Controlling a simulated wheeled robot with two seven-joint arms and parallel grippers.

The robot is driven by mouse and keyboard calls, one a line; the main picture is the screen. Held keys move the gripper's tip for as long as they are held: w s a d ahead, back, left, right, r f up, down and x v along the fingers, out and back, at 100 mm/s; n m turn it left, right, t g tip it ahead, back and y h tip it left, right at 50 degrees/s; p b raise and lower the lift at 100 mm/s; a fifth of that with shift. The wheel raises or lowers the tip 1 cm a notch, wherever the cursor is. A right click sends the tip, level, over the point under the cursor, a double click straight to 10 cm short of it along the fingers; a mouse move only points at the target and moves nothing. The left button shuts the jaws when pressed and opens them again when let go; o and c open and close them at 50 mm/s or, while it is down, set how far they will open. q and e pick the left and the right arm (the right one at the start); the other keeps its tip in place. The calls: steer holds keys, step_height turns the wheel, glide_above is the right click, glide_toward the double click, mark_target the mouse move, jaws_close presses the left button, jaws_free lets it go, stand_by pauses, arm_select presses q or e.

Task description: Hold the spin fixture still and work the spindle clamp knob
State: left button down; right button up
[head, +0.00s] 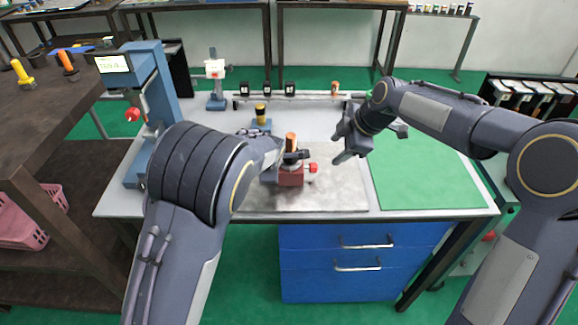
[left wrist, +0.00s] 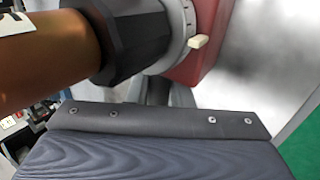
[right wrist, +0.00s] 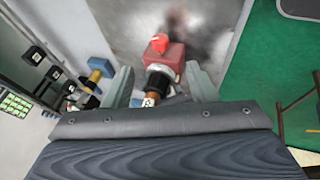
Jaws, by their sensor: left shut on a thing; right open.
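The spin fixture has a red body (head: 291,177), a black faceted collar (head: 291,157) and a copper-coloured cylinder (head: 291,141) upright on top. A red knob (head: 313,168) sticks out from its right side; it also shows in the right wrist view (right wrist: 160,43). My left gripper (head: 279,160) is shut on the fixture around its collar; its fingers are mostly hidden. The left wrist view shows the cylinder (left wrist: 45,58), collar (left wrist: 135,35) and a pale graduated ring close up. My right gripper (head: 341,145) is open and empty, right of and above the fixture, apart from the knob.
A grey metal plate (head: 335,196) lies under the fixture, with a green mat (head: 425,180) to its right. A blue stand (head: 259,125) with a yellow-and-black part stands behind. A blue press (head: 170,85) with a display rises at the left. The mat is clear.

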steer(key=x, duration=1.1)
steer(key=shift+f, duration=0.15)
steer(key=shift+c, duration=0.3)
steer(key=c, duration=1)
steer(key=t, duration=0.2)
steer(key=shift+s+f+n+t, duration=0.15)
steer(key=shift+s+n+t, duration=0.15)
steer(key=shift+t, duration=0.1)
steer(key=shift+s+f+n+t, duration=0.1)
steer(key=shift+n+t, duration=0.2)
steer(key=shift+t, duration=0.9)
steer(key=o, duration=1.1)
steer(key=shift+c, duration=0.2)
